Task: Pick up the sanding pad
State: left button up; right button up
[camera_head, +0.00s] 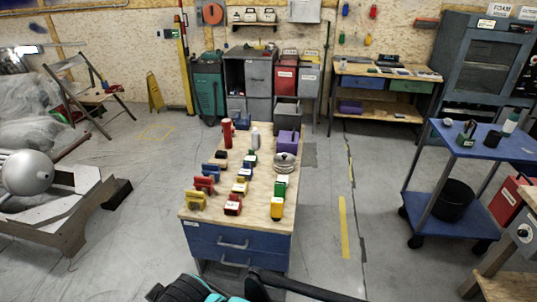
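A wooden-topped bench with blue drawers (237,242) stands in front of me. A stack of round pale discs (284,163) sits near the right edge. The blocks are too small for me to tell which thing, if any, is the sanding pad. Dark and teal parts of my own body show at the bottom edge, but no gripper fingers are visible.
A purple box (287,141) and a red bottle-like item (228,133) stand at the bench's far end. A blue trolley (483,143) is on the right, a wooden-sided cart with a grey tank (27,172) on the left. Floor on both sides of the bench is mostly clear.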

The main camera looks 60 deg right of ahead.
aim_at(219, 154)
jog(key=z, duration=1.7)
jog(key=u, duration=1.05)
jog(key=i, duration=0.85)
jog(key=i+j+z, duration=0.15)
jog(key=i, duration=0.3)
jog(key=i+j+z, duration=0.15)
jog(key=i, duration=0.35)
jog(key=i+j+z, duration=0.15)
jog(key=i, duration=0.3)
jog(key=i+j+z, duration=0.2)
jog(key=z, duration=0.15)
jog(key=i+j+z, duration=0.35)
jog(key=i+l, duration=0.05)
